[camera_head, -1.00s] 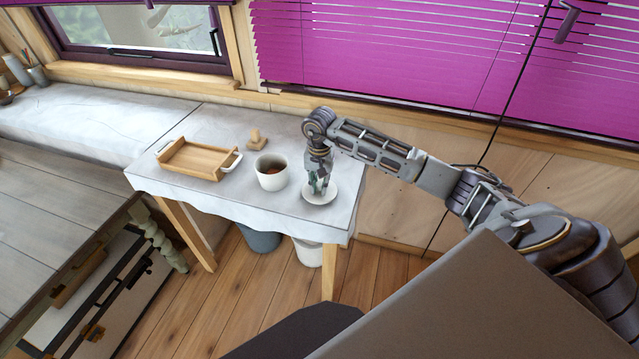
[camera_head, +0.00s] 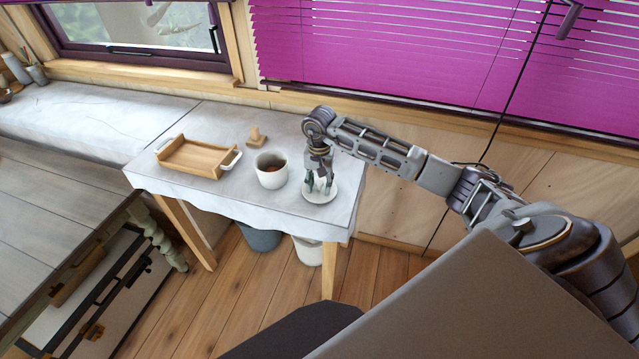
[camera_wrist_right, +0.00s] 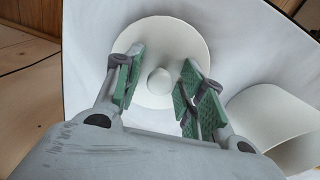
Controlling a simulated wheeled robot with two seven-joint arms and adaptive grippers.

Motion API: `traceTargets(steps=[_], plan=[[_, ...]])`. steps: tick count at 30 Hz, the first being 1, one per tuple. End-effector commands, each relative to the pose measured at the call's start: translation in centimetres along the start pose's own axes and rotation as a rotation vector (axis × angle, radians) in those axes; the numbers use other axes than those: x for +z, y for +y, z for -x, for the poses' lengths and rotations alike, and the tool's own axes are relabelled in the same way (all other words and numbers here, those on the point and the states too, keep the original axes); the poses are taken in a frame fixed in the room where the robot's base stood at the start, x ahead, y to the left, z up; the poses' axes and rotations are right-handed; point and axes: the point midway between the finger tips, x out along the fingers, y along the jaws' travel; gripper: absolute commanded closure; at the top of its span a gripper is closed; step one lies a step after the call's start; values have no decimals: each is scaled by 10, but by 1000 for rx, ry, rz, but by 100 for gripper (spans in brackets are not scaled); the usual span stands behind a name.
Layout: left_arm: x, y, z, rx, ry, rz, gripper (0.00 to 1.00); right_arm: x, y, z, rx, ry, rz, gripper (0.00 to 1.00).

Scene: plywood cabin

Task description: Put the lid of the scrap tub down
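The lid (camera_head: 324,195) is a white round disc. It lies on the table near its right front corner. In the right wrist view the lid (camera_wrist_right: 190,50) shows a round knob (camera_wrist_right: 159,81) at its middle. My right gripper (camera_head: 320,188) is over the lid with its fingers pointing down. Its green-padded fingers (camera_wrist_right: 158,88) are open, one on each side of the knob, with a gap on both sides. The scrap tub (camera_head: 271,178) is white and uncovered, just left of the lid, with reddish-brown contents. It also shows in the right wrist view (camera_wrist_right: 285,115). My left gripper is not in view.
A wooden tray (camera_head: 192,160) with pale handles stands on the left of the table (camera_head: 250,204). A small wooden object (camera_head: 257,137) is behind the tub. A grey bucket (camera_head: 258,238) and a white bucket (camera_head: 308,251) stand under the table.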

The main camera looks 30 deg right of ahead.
Motion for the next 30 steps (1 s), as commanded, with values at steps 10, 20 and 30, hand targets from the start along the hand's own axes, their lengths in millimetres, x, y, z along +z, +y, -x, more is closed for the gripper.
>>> traceTargets(steps=[10,20,30], plan=[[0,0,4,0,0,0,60,0,0,3,0,0,0,60],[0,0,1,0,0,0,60,-1,0,28,-1,3,-1,60],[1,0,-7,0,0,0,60,-1,0,66,-2,2,-1,60]])
